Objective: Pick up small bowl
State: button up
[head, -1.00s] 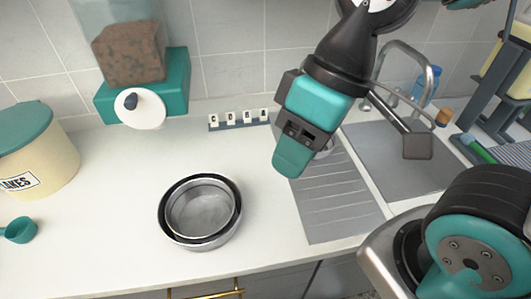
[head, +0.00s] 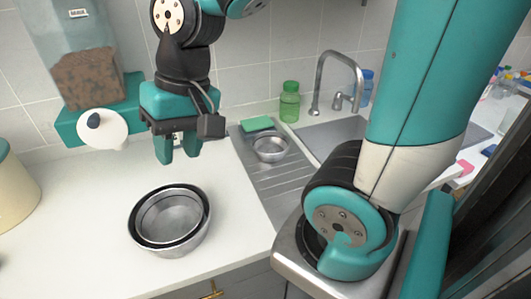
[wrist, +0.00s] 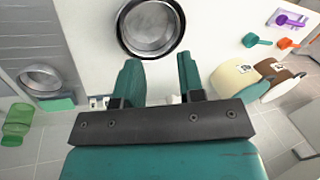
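A green sponge (head: 257,124) and a green bottle (head: 289,102) stand behind the drainboard bowl. A faucet (head: 335,80) rises by the sink. A teal-based dispenser (head: 75,127) stands at the back left. The counter around the nested bowls is mostly clear.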

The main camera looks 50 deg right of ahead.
jog(key=w+d+f+m+h+b, duration=0.1)
jog(key=w+d+f+m, duration=0.15)
jog(key=d+m, duration=0.25)
jog(key=w+d+f+m, duration=0.1)
jog(key=w+d+m, duration=0.2)
jog(key=d+m, duration=0.25)
jog(key=m+h+b, duration=0.2)
jog(key=m+h, duration=0.1)
jog(key=m, duration=1.2)
send_near(273, 157)
jog(key=shift+m+g, duration=0.25)
jog(key=shift+g, duration=0.05)
jog(key=shift+w+d+f+p, duration=0.2)
jog(key=shift+f+p, duration=0.15)
jog(key=shift+f, duration=1)
jog(key=shift+w+d+f+p, duration=0.2)
jog(key=shift+f+p, duration=0.15)
jog(key=shift+f, duration=1)
jog(key=shift+w+d+f+p, duration=0.15)
jog(key=shift+f+p, duration=0.2)
jog(key=shift+f, duration=1)
grip_shut()
